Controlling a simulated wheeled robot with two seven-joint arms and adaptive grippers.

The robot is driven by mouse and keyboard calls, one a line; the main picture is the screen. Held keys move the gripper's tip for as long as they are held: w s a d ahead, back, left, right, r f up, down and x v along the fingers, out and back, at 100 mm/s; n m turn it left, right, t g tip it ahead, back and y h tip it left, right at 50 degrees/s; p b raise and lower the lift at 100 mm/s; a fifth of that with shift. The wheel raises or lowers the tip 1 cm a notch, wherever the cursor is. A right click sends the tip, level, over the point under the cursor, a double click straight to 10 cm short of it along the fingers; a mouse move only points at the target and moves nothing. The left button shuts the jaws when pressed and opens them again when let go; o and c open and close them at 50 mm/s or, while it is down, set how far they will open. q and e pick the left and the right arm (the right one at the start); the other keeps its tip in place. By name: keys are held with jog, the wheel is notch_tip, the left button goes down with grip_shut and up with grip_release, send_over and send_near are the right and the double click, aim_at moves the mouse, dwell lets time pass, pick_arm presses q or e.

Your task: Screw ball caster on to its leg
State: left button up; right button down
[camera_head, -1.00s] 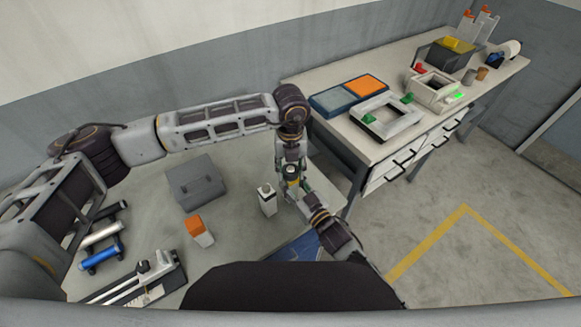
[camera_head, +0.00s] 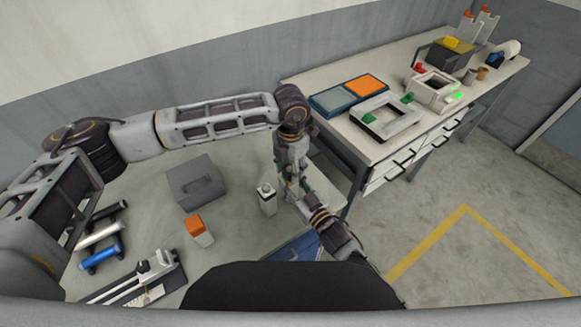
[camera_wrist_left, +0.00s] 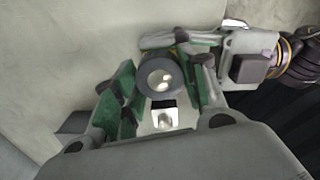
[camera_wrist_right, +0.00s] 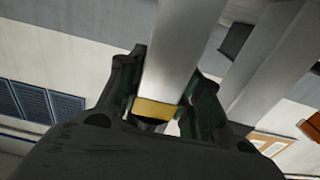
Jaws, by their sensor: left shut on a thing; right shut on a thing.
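In the left wrist view, the ball caster (camera_wrist_left: 160,75) shows end-on as a dark ring around a shiny ball. My left gripper (camera_wrist_left: 163,88) is shut on it. My right gripper comes in from the right beside it. In the right wrist view, my right gripper (camera_wrist_right: 168,112) is shut on a pale leg (camera_wrist_right: 176,45) with a gold band near its end. In the head view, my left gripper (camera_head: 292,170) sits directly above my right gripper (camera_head: 300,190). They hide the join, so I cannot tell how far the caster is seated.
A white block with a dark top (camera_head: 267,200) stands just left of my grippers. A grey box (camera_head: 195,182), an orange-topped block (camera_head: 200,232) and a rail fixture (camera_head: 140,282) share the table. A second bench (camera_head: 330,125) with trays stands at the right.

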pick_arm(q)
jog(key=m, duration=1)
jog(key=shift+m, duration=0.4)
jog(key=m, duration=0.5)
jog(key=shift+w, duration=0.1)
jog(key=m, duration=0.5)
jog(key=shift+m, duration=0.3)
jog(key=m, duration=0.3)
jog(key=shift+m, duration=0.4)
jog(key=m, duration=0.4)
jog(key=shift+m, duration=0.3)
jog(key=m, duration=0.4)
jog(key=shift+m, duration=2.4)
